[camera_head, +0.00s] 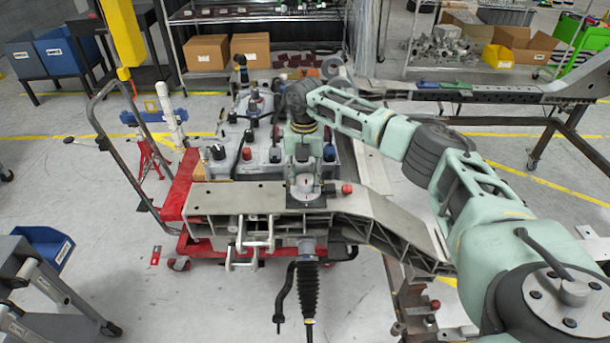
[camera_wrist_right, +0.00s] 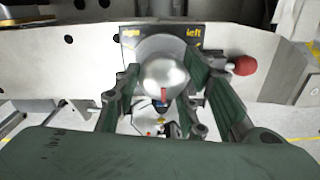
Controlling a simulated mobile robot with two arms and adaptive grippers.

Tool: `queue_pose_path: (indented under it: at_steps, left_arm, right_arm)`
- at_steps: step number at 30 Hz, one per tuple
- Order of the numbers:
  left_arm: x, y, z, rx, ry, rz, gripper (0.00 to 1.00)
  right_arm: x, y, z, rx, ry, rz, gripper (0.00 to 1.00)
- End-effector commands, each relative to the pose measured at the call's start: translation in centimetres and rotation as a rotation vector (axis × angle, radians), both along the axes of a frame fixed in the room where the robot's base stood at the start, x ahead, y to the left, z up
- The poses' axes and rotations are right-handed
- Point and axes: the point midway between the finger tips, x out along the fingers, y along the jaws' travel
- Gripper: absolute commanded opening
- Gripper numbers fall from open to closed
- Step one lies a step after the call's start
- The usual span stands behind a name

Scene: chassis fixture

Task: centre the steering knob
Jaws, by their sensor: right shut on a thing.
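The steering knob is a silver dome with a short red mark (camera_wrist_right: 165,77), seen in the right wrist view. It also shows in the head view (camera_head: 306,186), on top of the grey chassis beam. Behind it is a dark plate (camera_wrist_right: 193,35) with yellow lettering; "left" reads at its right side. The red mark lies on the knob's near side in the wrist view, almost in line with the middle. My right gripper (camera_head: 304,179) points down over the knob, its fingers (camera_wrist_right: 160,92) shut on it from both sides. My left gripper is not in view.
A red knob (camera_wrist_right: 243,65) sits just right of the gripper; it also shows in the head view (camera_head: 347,189). The grey chassis beam (camera_head: 235,199) runs beneath. A red cart (camera_head: 181,190) stands to the left. Dark-capped parts (camera_head: 250,137) stand behind the beam.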

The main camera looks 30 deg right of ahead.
Motion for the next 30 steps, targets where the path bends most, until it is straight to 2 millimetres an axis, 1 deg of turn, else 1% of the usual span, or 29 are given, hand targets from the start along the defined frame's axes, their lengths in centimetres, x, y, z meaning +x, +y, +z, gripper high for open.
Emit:
queue_pose_path:
  at_steps: [7,18,19,24,25,30]
  left_arm:
    - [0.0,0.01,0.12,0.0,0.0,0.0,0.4]
    - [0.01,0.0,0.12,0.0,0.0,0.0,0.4]
    - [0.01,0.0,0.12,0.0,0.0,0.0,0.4]
    - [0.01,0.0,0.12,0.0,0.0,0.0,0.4]
    - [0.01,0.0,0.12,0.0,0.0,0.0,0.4]
    - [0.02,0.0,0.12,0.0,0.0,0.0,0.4]
  right_arm:
    - [0.16,0.18,0.08,0.003,-0.005,-0.041,0.12]
    - [0.21,0.15,0.12,0.002,-0.007,-0.044,0.12]
    - [0.21,0.15,0.13,0.002,-0.007,-0.044,0.39]
    - [0.19,0.09,0.13,0.001,-0.006,-0.044,0.54]
    - [0.18,0.08,0.12,0.001,-0.006,-0.044,0.55]
    - [0.11,0.01,0.08,0.0,-0.004,-0.045,0.55]
